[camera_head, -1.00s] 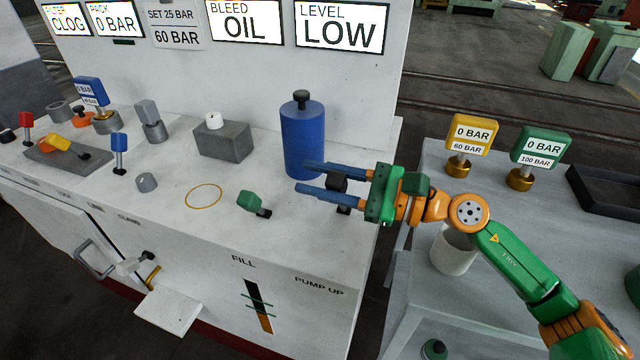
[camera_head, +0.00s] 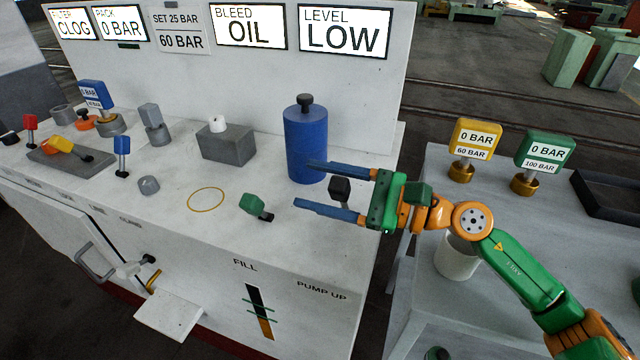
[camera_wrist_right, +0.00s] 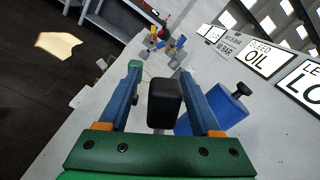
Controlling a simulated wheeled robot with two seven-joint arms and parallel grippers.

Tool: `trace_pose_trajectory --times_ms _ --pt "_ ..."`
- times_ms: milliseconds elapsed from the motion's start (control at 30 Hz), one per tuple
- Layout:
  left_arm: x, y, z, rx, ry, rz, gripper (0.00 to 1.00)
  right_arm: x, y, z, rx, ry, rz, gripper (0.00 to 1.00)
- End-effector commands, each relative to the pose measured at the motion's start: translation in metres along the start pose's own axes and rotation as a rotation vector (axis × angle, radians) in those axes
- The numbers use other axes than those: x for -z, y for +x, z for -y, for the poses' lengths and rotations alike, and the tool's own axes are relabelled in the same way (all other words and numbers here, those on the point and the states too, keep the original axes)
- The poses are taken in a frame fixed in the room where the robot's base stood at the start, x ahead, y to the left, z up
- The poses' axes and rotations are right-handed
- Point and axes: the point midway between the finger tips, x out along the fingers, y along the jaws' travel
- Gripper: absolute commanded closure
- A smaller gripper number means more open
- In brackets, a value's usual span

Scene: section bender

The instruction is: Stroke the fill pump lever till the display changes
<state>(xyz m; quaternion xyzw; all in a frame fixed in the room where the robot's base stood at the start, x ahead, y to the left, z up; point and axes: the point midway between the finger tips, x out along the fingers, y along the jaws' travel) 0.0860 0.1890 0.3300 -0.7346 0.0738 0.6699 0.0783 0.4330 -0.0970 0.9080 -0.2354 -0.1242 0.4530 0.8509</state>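A black-headed lever (camera_head: 340,189), which I take for the fill pump lever, stands on the white bench top above the words PUMP UP; it also shows in the wrist view (camera_wrist_right: 164,104). My right gripper (camera_head: 305,183) is open, with one blue finger on each side of the black head. Clear gaps show in the wrist view, where the gripper (camera_wrist_right: 163,76) appears apart from the head. The display panels (camera_head: 345,31) read LEVEL LOW, BLEED OIL, PACK 0 BAR, CLOG and SET 25 BAR / 60 BAR. My left gripper is not in view.
A blue cylinder (camera_head: 305,145) stands just behind the upper finger. A green-headed lever (camera_head: 253,204) stands left of the lower fingertip. A grey block (camera_head: 227,146) and several small levers stand farther left. A side table (camera_head: 500,225) holds yellow and green gauges.

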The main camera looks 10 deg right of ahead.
Motion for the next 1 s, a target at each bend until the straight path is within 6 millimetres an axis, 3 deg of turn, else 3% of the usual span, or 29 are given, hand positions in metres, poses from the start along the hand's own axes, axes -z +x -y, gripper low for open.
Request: trace_pose_trajectory --times_ms 133,300,500,1000 --pt "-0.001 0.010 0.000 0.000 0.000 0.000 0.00 0.005 -0.010 -0.001 0.003 0.002 -0.003 0.35" --pt "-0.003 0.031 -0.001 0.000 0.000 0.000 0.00 0.008 -0.040 -0.004 0.002 0.002 -0.005 0.35" --pt "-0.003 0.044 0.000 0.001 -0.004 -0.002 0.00 0.004 -0.063 -0.002 0.001 0.001 -0.002 0.35" --pt "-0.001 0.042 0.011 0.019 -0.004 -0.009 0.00 -0.001 -0.070 0.001 -0.001 0.001 0.001 0.35"
